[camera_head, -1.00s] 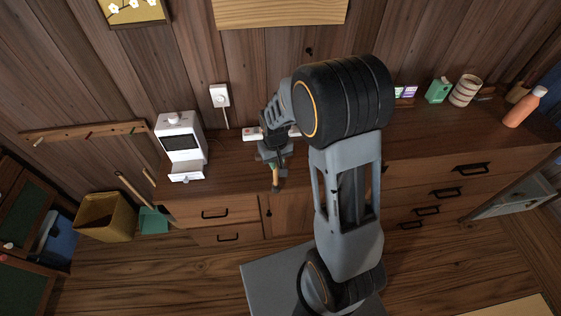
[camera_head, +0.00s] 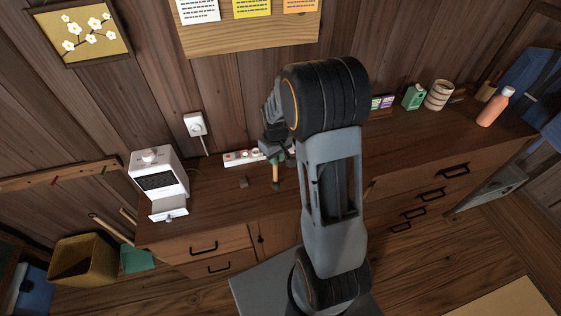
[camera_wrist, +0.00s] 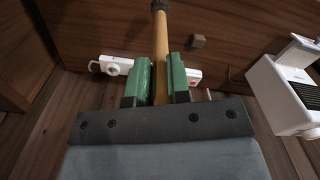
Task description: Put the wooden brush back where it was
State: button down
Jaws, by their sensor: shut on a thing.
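The wooden brush shows in the wrist view as a tan handle (camera_wrist: 161,45) with a dark end at the top edge. My gripper (camera_wrist: 162,82) is shut on it, with a green pad pressed on each side. In the head view my gripper (camera_head: 275,160) is over the back of the cabinet top, near the wall, and a short piece of the tan handle (camera_head: 276,173) hangs below it. My arm hides part of the gripper and of the surface behind. I cannot make out bristles or whether the brush touches the top.
A white power strip (camera_head: 240,158) lies by the wall behind my gripper. A small brown block (camera_head: 242,182) is on the cabinet top (camera_head: 215,205) to its left, and a white machine (camera_head: 160,182) stands further left. Cartons, a cup and an orange bottle (camera_head: 495,107) stand right.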

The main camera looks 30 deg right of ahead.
aim_at(275, 170)
notch_tip(275, 170, down, 6)
jog(key=w+d, duration=0.1)
jog(key=d, duration=0.1)
jog(key=shift+p, duration=0.4)
jog(key=shift+f, duration=0.1)
jog(key=c, duration=1.1)
grip_release()
